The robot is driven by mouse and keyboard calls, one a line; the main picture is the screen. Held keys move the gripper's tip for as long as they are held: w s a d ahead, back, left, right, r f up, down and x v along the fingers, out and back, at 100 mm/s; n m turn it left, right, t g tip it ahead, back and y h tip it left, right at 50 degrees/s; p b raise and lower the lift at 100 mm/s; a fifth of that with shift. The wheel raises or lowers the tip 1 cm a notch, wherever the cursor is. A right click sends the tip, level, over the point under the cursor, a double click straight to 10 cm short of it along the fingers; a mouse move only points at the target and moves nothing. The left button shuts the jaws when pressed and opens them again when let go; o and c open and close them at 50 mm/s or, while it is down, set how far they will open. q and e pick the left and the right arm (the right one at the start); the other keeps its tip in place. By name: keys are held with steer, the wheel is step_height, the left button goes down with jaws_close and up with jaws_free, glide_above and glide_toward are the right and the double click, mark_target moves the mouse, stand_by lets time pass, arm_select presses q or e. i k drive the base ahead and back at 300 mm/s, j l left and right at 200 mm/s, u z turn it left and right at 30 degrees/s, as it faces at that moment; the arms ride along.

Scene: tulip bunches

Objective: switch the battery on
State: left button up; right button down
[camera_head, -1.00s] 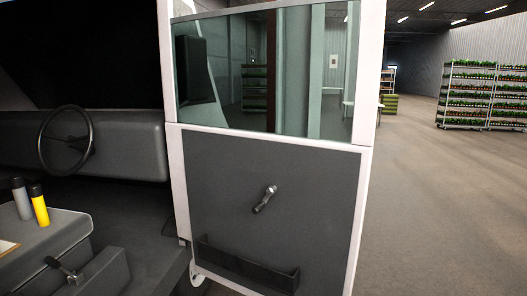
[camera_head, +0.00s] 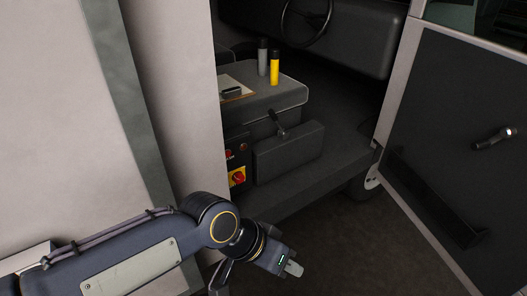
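The battery switch (camera_head: 238,177) is a red rotary knob on a yellow plate. It sits low on the dark side of the seat box, just inside the cab opening, partly cut off by the pale body panel. The knob's exact position is too small to read. My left gripper (camera_head: 288,267) is in front of and below the switch, apart from it, near the bottom of the picture. I see nothing held in it, and the angle does not show whether its fingers are apart. My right gripper is out of view.
The pale body panel (camera_head: 180,90) stands close left of the switch. The open door (camera_head: 455,130) is at the right. A lever (camera_head: 277,123) juts out above a grey box (camera_head: 290,152). A yellow flask (camera_head: 274,68), a grey flask (camera_head: 262,57) and a clipboard (camera_head: 238,88) are on top.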

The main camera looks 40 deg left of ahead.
mark_target(238, 178)
steer(key=u, duration=1.8)
steer(key=i+j+u, duration=0.15)
steer(key=i+j, duration=0.35)
steer(key=i, duration=0.05)
